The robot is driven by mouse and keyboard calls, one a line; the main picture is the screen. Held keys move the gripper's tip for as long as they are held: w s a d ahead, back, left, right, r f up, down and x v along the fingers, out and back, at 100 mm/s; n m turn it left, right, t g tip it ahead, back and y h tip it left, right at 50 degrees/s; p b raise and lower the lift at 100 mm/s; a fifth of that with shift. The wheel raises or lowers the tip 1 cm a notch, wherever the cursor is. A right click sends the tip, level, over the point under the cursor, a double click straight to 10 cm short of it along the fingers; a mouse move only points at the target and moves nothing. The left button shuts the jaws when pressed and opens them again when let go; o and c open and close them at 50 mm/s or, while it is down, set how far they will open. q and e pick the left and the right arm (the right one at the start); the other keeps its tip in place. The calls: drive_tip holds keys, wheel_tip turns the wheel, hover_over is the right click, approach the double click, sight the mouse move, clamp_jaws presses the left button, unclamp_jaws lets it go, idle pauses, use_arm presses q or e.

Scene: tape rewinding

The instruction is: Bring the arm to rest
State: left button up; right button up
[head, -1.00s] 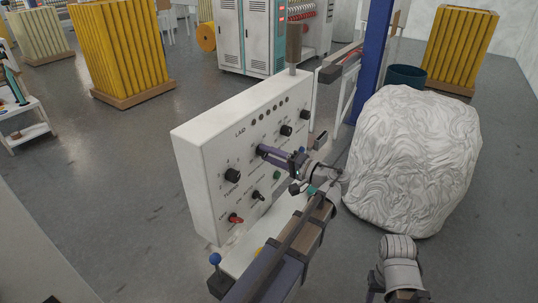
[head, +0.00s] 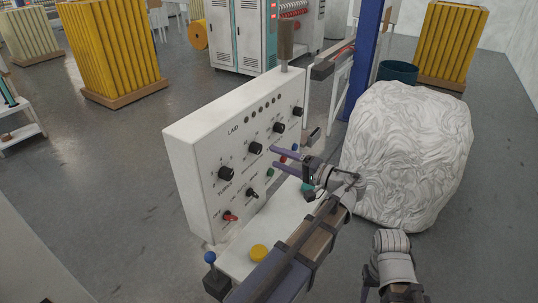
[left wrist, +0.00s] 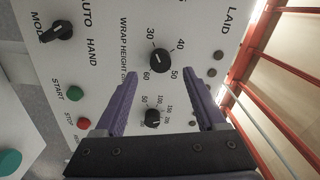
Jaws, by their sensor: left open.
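The white control panel (head: 225,150) stands upright with black knobs, buttons and small switches on its face. My left gripper (head: 272,157) is open in front of it, its two purple fingers apart and empty. The fingers are clear of the middle black knob (head: 256,148) in the head view. In the left wrist view, the wrap height knob (left wrist: 159,58) and a lower dial knob (left wrist: 152,117) show between the open fingers, with neither finger touching them. Part of my right arm shows at the bottom right of the head view; its gripper does not show.
A white ledge (head: 240,262) with a yellow button (head: 259,252) lies below the panel. A blue-knobbed lever (head: 210,258) is at its near end. A large white wrapped bundle (head: 405,150) stands close to the right of my left arm. Open floor lies left of the panel.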

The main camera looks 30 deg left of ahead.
use_arm(q)
drive_tip(key=shift+s+d, duration=0.1)
drive_tip(key=shift+d, duration=0.65)
drive_tip(key=s+d+f+m+h, duration=0.1)
drive_tip(key=s+d+f+h, duration=0.15)
drive_tip(key=f, duration=0.35)
drive_tip(key=s+d+f+m+h+b, duration=0.1)
drive_tip(key=s+d+f+h, duration=0.15)
drive_tip(key=f+h, duration=0.2)
drive_tip(key=s+d+f+m+h, duration=0.1)
drive_tip(key=s+d+f+h, duration=0.1)
drive_tip(key=d+f, duration=0.35)
drive_tip(key=s+d+f+m+h, duration=0.1)
drive_tip(key=s+d+f+h, duration=0.3)
drive_tip(key=d, duration=0.2)
drive_tip(key=s+d+f+m+g+h, duration=0.1)
drive_tip(key=s+d+f+h, duration=0.2)
drive_tip(key=s+d, duration=0.1)
drive_tip(key=shift+s+d+f+h+b, duration=0.3)
drive_tip(key=shift+d+f+h+b, duration=0.15)
drive_tip(key=shift+d, duration=0.45)
